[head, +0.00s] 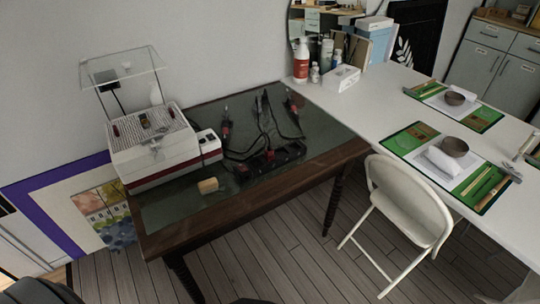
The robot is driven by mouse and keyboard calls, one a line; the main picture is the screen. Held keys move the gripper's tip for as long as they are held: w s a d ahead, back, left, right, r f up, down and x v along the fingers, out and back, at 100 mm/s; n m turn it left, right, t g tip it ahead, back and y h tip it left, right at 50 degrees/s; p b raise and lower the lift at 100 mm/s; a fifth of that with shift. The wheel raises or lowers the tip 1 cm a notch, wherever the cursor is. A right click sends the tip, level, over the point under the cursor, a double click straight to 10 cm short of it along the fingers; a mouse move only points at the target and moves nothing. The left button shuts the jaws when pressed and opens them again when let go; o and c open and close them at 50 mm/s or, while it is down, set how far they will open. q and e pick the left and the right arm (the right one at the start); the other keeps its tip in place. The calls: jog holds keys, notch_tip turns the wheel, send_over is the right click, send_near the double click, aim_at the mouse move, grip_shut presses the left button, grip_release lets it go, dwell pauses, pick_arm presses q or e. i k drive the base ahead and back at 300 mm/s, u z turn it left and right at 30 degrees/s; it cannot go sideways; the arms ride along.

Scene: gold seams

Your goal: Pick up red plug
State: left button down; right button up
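A small red piece (269,155), which looks like the red plug, shows at the black power strip (284,158) on the dark green tabletop. It is too small to tell whether it sits in a socket or lies against the strip. Black cables run from there toward the back of the table. Two dark tools with red parts lie nearby, one to the left (226,127) and one at the back right (292,105). Neither of my grippers can be made out in the head view.
A white and red machine (154,147) under a clear raised panel stands at the table's left. A beige cylinder (208,185) lies near the front. A white folding chair (406,205) stands right of the table, before a long white counter (385,108).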

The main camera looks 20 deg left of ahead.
aim_at(269, 155)
jog(key=z, duration=0.5)
jog(key=k, duration=0.55)
jog(key=z, duration=0.5)
jog(key=i, duration=1.15)
jog(key=u, duration=0.95)
jog(key=i, duration=0.8)
jog(key=u, duration=0.85)
